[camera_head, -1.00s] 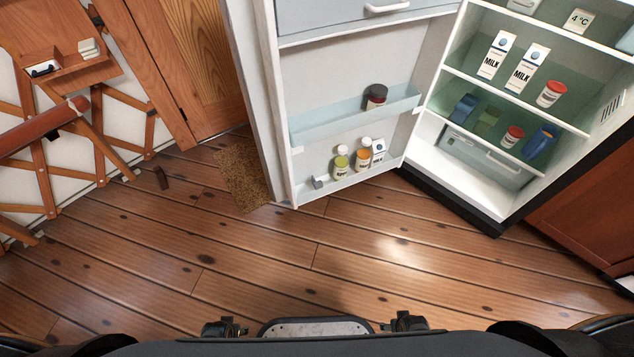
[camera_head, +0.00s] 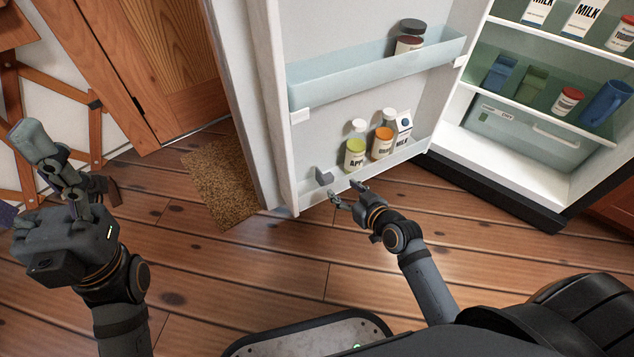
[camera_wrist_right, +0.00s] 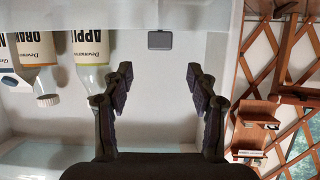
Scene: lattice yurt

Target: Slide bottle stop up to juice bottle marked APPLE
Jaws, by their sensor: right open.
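The bottle stop (camera_head: 324,177) is a small grey block at the left end of the fridge door's lower shelf. It shows as a dark grey rectangle (camera_wrist_right: 159,39) in the wrist view. The APPLE juice bottle (camera_head: 354,155), green with a white cap, stands to its right, with a clear gap between. In the wrist view the APPLE bottle (camera_wrist_right: 89,55) is left of the stop. My right gripper (camera_head: 345,192) is open and empty at the shelf's front; in the wrist view the stop lies beyond its spread fingers (camera_wrist_right: 160,76). My left gripper (camera_head: 82,195) is raised at far left, its fingers unclear.
An orange juice bottle (camera_head: 382,143) and a milk carton (camera_head: 404,128) stand right of the APPLE bottle. A dark-lidded jar (camera_head: 409,38) sits on the upper door shelf (camera_head: 375,75). The fridge stands open at right. A brown mat (camera_head: 222,173) lies left of the door.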

